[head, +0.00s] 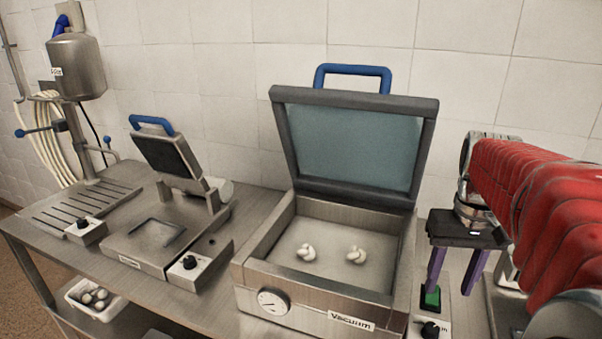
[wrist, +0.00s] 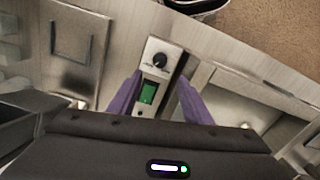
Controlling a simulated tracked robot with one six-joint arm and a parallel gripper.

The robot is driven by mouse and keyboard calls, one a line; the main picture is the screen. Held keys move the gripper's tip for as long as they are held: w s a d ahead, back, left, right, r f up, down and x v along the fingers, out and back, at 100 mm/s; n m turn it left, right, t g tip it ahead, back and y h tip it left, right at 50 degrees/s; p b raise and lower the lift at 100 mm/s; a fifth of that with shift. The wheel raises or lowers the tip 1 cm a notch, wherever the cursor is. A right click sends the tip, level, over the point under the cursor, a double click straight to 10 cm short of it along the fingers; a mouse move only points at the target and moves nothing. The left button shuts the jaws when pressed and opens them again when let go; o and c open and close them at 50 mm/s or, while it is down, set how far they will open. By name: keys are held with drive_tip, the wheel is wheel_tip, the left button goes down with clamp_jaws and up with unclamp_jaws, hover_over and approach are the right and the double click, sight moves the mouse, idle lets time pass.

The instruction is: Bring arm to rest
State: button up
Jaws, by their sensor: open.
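My gripper (head: 449,290) is at the right in the head view, pointing down, with its two purple fingers apart and nothing between them. In the wrist view my gripper (wrist: 160,75) spans a small control box with a black knob (wrist: 159,60) and a green button (wrist: 148,93). The green button also shows in the head view (head: 430,298), beside the left fingertip. I cannot tell whether the fingers touch the box. My arm, in a red cover, reaches in from the right edge of the head view.
The vacuum machine (head: 285,318) stands left of my gripper, its lid (head: 430,150) raised, with two small white pieces inside. Further left are a smaller open press (head: 140,252) and a drip tray (head: 75,205). A tiled wall (head: 250,60) closes off the back.

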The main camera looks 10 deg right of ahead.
drive_tip(key=s+a+f+n+t, duration=0.1)
drive_tip(key=s+a+n+t, duration=0.1)
drive_tip(key=a, duration=0.9)
drive_tip(key=s+a+f+n+t, duration=0.2)
drive_tip(key=a+t, duration=0.1)
drive_tip(key=a, duration=0.8)
drive_tip(key=shift+a+t, duration=0.3)
drive_tip(key=shift+a, duration=0.05)
drive_tip(key=shift+d, duration=0.1)
